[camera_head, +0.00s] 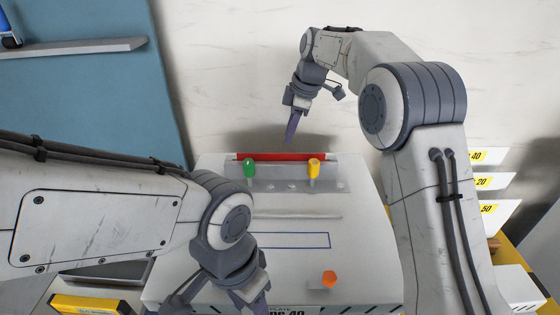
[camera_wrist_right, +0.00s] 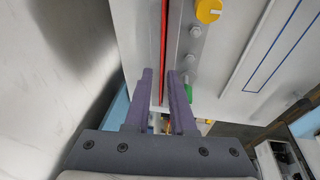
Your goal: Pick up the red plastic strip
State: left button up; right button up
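The red plastic strip (camera_head: 282,157) lies along the back edge of the grey dispenser frame, behind the green and yellow knobs. In the right wrist view the red strip (camera_wrist_right: 164,35) runs as a thin line ahead of the fingertips. My right gripper (camera_head: 290,138) points down just behind and above the strip; I see no contact.
A green knob (camera_head: 249,168) and a yellow knob (camera_head: 314,168) stand just in front of the strip. An orange knob (camera_head: 329,279) is nearer on the white panel. Numbered white bins (camera_head: 498,212) stand at right. A marbled wall or surface (camera_head: 230,70) lies behind.

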aim_at(281, 154)
jog(key=shift+x, duration=0.8)
jog(key=p+x, duration=0.1)
jog(key=x, duration=0.1)
jog(key=p+x, duration=0.2)
jog(key=shift+s+a, duration=0.15)
jog(key=shift+s, duration=0.1)
jog(key=shift+w+a+f, duration=0.15)
jog(key=shift+f, duration=0.5)
grip_shut()
jog(key=shift+r, duration=0.15)
